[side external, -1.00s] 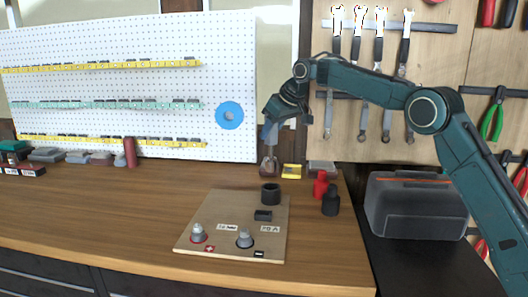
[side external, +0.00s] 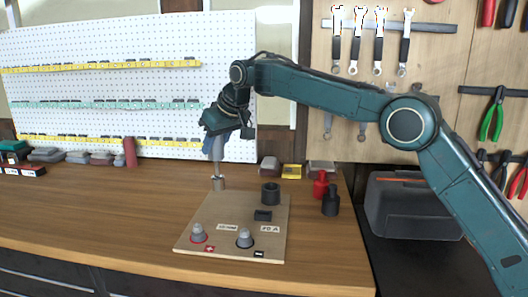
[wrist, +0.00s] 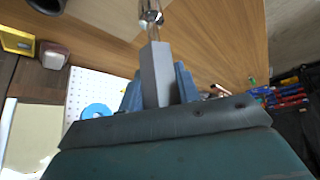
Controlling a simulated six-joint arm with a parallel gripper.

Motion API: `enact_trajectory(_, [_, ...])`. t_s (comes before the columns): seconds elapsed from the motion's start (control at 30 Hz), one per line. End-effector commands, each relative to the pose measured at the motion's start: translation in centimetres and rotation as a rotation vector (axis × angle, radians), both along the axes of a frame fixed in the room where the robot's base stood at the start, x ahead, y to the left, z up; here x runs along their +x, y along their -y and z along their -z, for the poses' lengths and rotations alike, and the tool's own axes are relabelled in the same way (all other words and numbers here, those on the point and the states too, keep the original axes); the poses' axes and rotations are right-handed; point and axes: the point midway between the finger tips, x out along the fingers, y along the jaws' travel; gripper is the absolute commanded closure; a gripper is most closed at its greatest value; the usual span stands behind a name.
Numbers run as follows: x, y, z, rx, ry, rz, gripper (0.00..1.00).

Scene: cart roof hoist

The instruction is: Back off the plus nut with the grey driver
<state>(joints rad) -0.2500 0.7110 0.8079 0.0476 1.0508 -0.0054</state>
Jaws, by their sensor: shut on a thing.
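My gripper (side external: 214,145) is shut on the grey driver (side external: 218,182). The driver points down, with its socket end near the board's back left corner; I cannot tell whether it touches anything. In the wrist view the driver's grey handle (wrist: 158,75) sits between my blue fingers (wrist: 160,92), with a thin shaft and a metallic end beyond. The plus nut (side external: 198,233) is a grey cap in a red ring at the board's front left, by a red plus tag (side external: 209,249). A similar grey nut (side external: 244,239) in a dark ring stands right of it, by a black tag.
The wooden board (side external: 226,209) also bears a black cup (side external: 270,193) and a black block (side external: 263,215). Red (side external: 320,185) and black (side external: 331,202) driver-like pieces stand to its right. A yellow box (side external: 291,171) is behind. The bench left of the board is clear.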

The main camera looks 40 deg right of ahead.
Motion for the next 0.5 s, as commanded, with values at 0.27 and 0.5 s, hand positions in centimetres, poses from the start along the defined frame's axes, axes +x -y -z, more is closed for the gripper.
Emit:
enact_trajectory(0.27, [-2.0,-6.5,-0.1,0.003,0.001,-0.005,1.00])
enact_trajectory(0.5, [-2.6,-8.0,-0.1,0.004,0.001,-0.004,1.00])
